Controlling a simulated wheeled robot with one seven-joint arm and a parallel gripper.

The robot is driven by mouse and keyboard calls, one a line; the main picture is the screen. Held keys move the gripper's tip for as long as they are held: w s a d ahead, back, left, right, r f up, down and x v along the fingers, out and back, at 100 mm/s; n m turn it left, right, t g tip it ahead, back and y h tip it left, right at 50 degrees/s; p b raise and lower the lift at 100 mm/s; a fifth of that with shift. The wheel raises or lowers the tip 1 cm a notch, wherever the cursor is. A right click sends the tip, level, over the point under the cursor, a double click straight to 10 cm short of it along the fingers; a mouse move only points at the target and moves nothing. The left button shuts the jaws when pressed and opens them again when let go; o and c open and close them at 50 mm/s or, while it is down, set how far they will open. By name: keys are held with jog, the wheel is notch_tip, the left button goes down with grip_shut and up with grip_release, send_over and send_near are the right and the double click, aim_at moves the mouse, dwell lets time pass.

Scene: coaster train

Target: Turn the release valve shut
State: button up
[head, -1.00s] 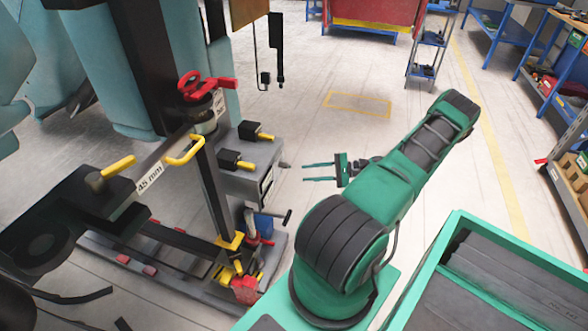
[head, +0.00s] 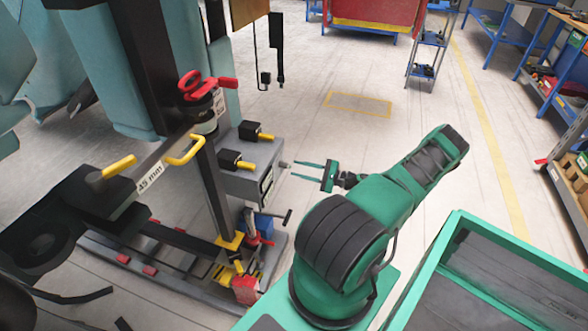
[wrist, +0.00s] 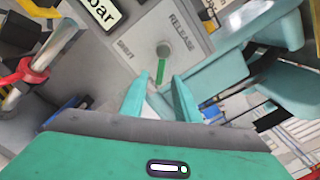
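The release valve is a round grey knob (wrist: 163,52) with a green lever (wrist: 160,72), on a grey panel in the wrist view. "SHUT" is printed left of it and "RELEASE" at its upper right. The lever points down in that picture, toward my gripper. In the head view the knob (head: 284,164) sticks out of the right side of the grey pump unit. My gripper (wrist: 158,80) is open, its green fingers on either side of the lever's end in the picture; whether they touch it, I cannot tell. In the head view my gripper (head: 296,169) is just right of the knob.
A gauge marked "bar" (wrist: 103,10) sits above the panel. A red-handled tool (wrist: 25,72) is at left in the wrist view. Yellow-handled black valves (head: 237,160) top the pump unit (head: 240,184). A green-rimmed bin (head: 455,222) stands at right.

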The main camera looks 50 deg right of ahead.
jog(key=shift+x, duration=1.2)
grip_shut()
jog(key=shift+d, duration=0.1)
